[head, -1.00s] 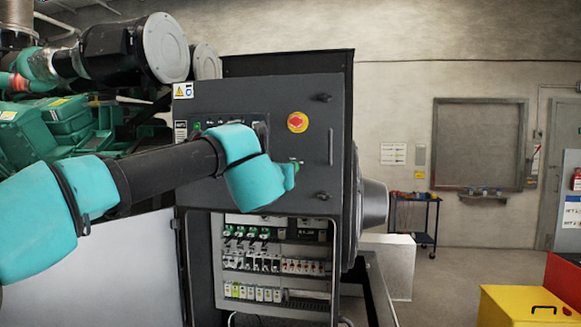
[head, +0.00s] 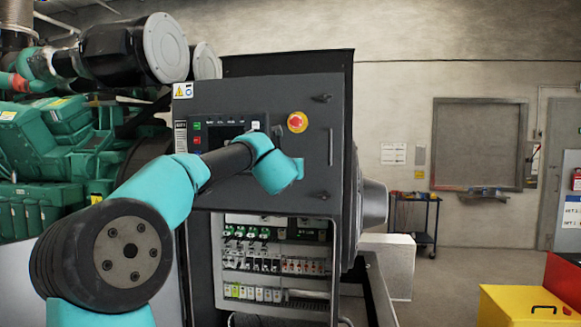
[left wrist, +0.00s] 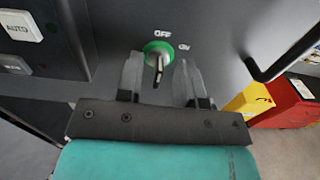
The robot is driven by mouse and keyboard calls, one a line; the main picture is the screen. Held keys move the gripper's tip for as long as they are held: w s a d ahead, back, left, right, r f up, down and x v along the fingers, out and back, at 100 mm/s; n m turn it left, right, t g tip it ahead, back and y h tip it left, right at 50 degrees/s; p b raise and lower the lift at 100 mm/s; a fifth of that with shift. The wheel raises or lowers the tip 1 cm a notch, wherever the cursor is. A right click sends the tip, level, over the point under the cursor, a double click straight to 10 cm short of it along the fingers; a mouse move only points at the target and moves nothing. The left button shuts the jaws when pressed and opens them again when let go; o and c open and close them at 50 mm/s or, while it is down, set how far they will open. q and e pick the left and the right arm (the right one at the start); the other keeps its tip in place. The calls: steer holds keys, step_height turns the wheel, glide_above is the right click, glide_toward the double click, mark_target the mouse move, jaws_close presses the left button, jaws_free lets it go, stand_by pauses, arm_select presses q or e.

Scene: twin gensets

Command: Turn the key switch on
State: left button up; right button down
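The key switch (left wrist: 158,52) shows in the left wrist view as a green round collar with a metal key standing out of it, under the labels OFF and ON. The key looks roughly in line with OFF. My left gripper (left wrist: 160,75) is open, with one finger on each side of the key and a gap to both. Whether the fingertips reach level with the key is hard to tell. In the head view my left arm (head: 275,170) covers the key switch and the gripper. My right gripper is in neither view.
The control cabinet door (head: 270,95) carries a red emergency stop (head: 297,122) on a yellow ring, above my left arm. Open breaker rows (head: 275,262) lie below. A door handle (head: 331,147) stands to the right. A yellow box (head: 525,305) is at lower right.

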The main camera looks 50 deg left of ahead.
arm_select(q)
steer(key=shift+w+a, duration=0.3)
steer(key=shift+w, duration=0.05)
jaws_close()
